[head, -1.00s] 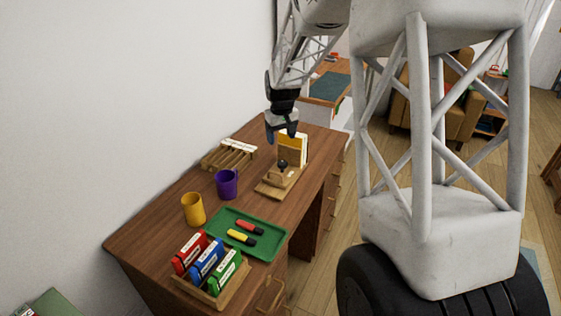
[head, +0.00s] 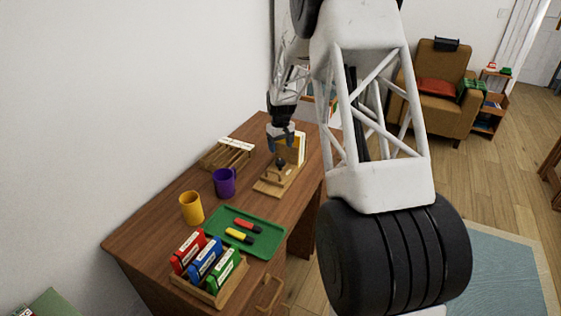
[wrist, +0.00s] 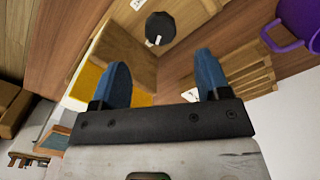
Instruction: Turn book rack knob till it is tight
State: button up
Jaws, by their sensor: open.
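The wooden book rack (head: 272,186) stands on the brown desk, holding a yellow and white book (head: 297,150) upright at its far end. Its dark knob (head: 281,163) sits on the rack's middle; in the wrist view the round black knob (wrist: 160,28) shows ahead of the fingertips, a little above the gap between them. My gripper (head: 286,149) is above the rack with its fingers pointing down. In the wrist view its two blue fingers (wrist: 162,68) are spread apart with nothing between them, not touching the knob.
A purple mug (head: 223,183), a slatted wooden rack (head: 227,156) and a yellow mug (head: 191,208) stand left of the book rack. A green tray (head: 264,241) with two markers and a wooden holder (head: 232,281) of coloured boxes lie nearer. A white wall borders the desk's left.

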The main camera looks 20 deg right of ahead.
aim_at(281, 161)
jog(key=shift+f, duration=3.9)
jog(key=c, duration=0.9)
